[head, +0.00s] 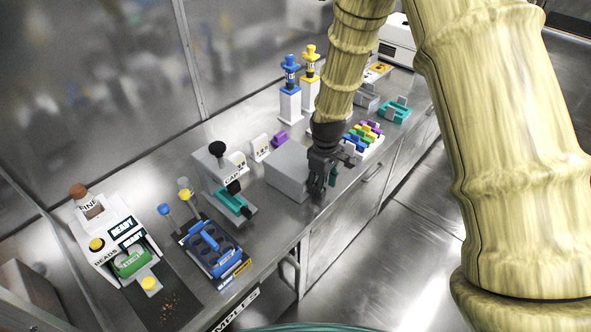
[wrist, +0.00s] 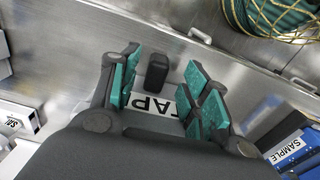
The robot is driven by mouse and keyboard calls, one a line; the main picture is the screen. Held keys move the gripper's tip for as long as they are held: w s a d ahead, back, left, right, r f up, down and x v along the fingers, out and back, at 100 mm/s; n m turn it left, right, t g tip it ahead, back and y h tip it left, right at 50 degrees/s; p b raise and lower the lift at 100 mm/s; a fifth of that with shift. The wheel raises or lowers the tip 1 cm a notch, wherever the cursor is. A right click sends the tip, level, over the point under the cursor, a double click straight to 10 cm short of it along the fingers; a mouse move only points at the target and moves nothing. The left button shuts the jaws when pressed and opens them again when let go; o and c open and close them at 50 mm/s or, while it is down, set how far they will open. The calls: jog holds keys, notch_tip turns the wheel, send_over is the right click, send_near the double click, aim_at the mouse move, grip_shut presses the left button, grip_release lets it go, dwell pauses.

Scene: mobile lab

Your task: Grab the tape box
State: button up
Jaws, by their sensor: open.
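The tape box is most likely the plain grey box (head: 285,170) on the steel bench in the head view. In the wrist view a white label reading "TAP" (wrist: 152,104) shows between my fingers, its end hidden. A black block-shaped knob (wrist: 156,70) stands beside the label, also between the fingers. My gripper (head: 322,188) points down at the right side of the grey box, near the bench's front edge. It also shows in the wrist view (wrist: 160,82), with its teal-padded fingers spread on either side of the label and knob. I cannot tell whether either finger touches the box.
A blue sample tray (head: 212,247) and a grey stand with a teal holder (head: 232,202) are left of the grey box. A rack of coloured pieces (head: 362,138) stands close behind my gripper. Blue (head: 290,85) and yellow-topped (head: 310,75) dispensers stand farther back. The floor beyond the bench edge is clear.

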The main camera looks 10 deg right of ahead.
jog(key=shift+d+f+p, duration=0.15)
jog(key=shift+f+p, duration=0.35)
jog(key=shift+f, duration=1.3)
grip_shut()
